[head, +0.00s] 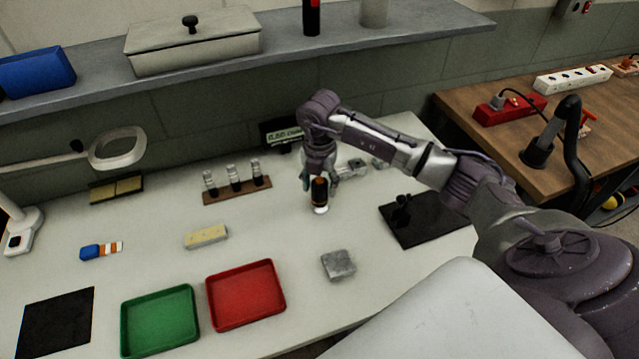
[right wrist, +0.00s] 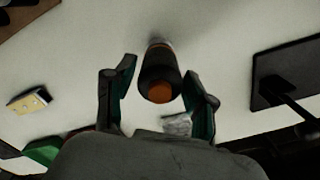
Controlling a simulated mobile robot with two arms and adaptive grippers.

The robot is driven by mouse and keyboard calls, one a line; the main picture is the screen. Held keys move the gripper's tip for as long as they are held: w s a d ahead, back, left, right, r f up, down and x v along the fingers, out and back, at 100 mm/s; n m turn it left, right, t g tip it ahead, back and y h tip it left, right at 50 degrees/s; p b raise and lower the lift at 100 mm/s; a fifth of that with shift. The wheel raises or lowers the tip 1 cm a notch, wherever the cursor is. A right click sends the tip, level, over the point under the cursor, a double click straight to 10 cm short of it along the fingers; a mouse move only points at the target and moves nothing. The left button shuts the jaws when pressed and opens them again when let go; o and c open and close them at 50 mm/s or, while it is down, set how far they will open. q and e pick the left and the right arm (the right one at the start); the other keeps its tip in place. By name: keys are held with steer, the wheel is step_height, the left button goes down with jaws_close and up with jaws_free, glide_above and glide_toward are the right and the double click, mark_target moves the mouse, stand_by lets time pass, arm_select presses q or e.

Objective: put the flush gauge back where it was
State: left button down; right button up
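A dark cylinder with an orange-brown end and a pale metal lower end (head: 320,192), which looks like the flush gauge, stands on the white bench below my right gripper (head: 318,176). In the right wrist view the cylinder (right wrist: 160,74) shows end-on between the two fingers of the right gripper (right wrist: 161,72), with a gap on each side. The right gripper is open and holds nothing. A small dark sign (head: 283,135) stands at the back of the bench behind it; its lettering is too blurred to read surely. My left gripper is not in view.
A wooden rack (head: 237,190) with several small cylinders stands to the left. A grey metal block (head: 338,265), a red tray (head: 246,295) and a green tray (head: 160,320) lie in front. A black mat (head: 425,222) is at right. Metal parts (head: 352,168) lie beside the gripper.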

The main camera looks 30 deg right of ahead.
steer(key=shift+o, duration=0.4)
steer(key=shift+r, duration=0.25)
step_height(320, 180, up, 12)
steer(key=b, duration=0.2)
steer(key=shift+f, duration=0.2)
